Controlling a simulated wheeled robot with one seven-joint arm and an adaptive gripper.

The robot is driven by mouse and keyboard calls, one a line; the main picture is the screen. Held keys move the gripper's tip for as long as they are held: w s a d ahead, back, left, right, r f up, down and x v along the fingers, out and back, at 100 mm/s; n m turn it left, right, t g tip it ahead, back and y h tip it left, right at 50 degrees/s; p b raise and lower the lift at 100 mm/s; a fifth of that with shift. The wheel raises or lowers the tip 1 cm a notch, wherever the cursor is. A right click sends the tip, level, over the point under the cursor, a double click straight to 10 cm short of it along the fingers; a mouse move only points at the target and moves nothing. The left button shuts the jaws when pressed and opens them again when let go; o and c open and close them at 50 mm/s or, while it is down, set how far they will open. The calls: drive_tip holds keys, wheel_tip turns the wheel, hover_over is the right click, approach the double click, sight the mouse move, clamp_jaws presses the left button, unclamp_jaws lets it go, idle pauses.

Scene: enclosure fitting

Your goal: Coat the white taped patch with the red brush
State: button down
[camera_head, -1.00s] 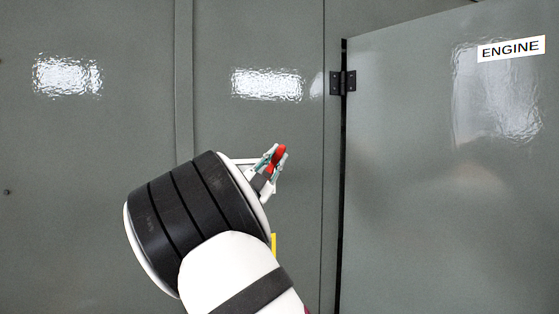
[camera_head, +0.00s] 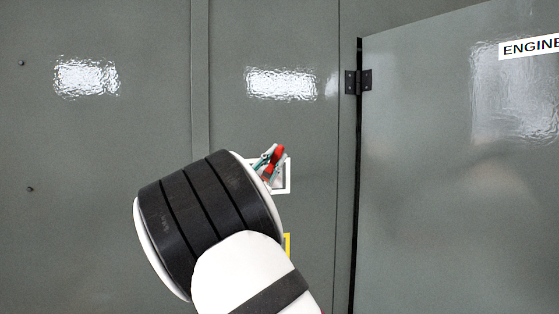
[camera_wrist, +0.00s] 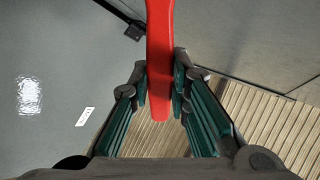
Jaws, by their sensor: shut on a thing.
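The red brush (camera_head: 277,154) is held in my gripper (camera_head: 270,161). In the wrist view, its red handle (camera_wrist: 160,40) stands between the two green-padded fingers (camera_wrist: 160,78), which are shut on it. The brush's bristles cannot be made out. The white taped patch (camera_head: 289,176) is a white square outline on the grey wall, just behind my gripper in the head view. Its right side and lower right corner show; my gripper and wrist hide much of the rest. I cannot tell whether the brush touches the wall.
A yellow taped mark (camera_head: 287,243) shows lower on the wall, partly hidden by my arm. To the right, a grey door (camera_head: 440,180) with a black hinge (camera_head: 358,81) and an ENGINE label (camera_head: 530,47) stands out from the wall. A slatted floor (camera_wrist: 270,115) shows in the wrist view.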

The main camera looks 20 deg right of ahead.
drive_tip(key=a, duration=0.3)
drive_tip(key=shift+a, duration=0.2)
idle(0.5)
drive_tip(key=shift+d, duration=0.15)
